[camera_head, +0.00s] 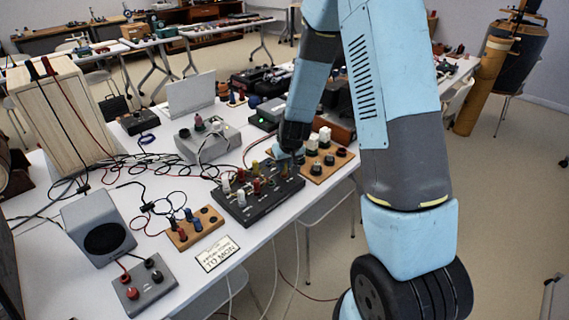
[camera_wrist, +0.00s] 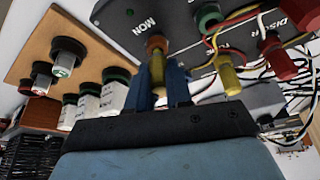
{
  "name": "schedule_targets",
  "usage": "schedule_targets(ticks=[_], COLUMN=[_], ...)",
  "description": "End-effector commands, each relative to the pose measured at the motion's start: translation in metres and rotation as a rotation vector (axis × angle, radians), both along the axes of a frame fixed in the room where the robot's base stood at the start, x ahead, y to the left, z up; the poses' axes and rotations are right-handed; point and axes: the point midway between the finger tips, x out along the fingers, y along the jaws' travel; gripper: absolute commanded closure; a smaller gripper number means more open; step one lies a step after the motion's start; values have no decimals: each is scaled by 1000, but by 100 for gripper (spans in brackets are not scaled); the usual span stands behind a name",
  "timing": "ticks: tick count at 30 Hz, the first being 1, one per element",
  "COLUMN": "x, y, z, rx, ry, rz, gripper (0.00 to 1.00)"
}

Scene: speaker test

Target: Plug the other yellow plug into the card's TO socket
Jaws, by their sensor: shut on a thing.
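My gripper (camera_wrist: 161,86) has its blue fingers shut on a yellow plug (camera_wrist: 158,70) in the wrist view. The plug is in line with an orange-brown-ringed socket (camera_wrist: 156,42) beside the label MON on the dark panel. It looks to touch the socket, but I cannot tell whether it is seated. Another yellow plug (camera_wrist: 228,76) with a yellow wire stands to the right, by the DISCR side. In the head view, my gripper (camera_head: 291,150) is at the far edge of the black panel (camera_head: 262,212). The white card (camera_head: 217,254) lies in front, its lettering upside down.
A red plug (camera_wrist: 276,56) and a green-ringed socket (camera_wrist: 208,15) are near the held plug. A wooden board (camera_head: 337,163) with white and black posts stands close on the right. A grey speaker (camera_head: 98,229) and loose black cables lie at the left.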

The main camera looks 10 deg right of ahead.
Motion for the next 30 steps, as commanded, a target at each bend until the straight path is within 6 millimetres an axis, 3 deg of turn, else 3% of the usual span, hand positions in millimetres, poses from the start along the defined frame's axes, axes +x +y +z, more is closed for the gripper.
schedule_targets(ticks=[15,16,18,24,30], x=[-1,-1,-1,0,0], y=[0,0,0,0,0], z=[-9,-8,-8,-8,-8], rx=[0,0,0,0,0], ry=[2,2,2,1,1], rz=[0,0,0,0,0], gripper=[100,77,71,52,51])
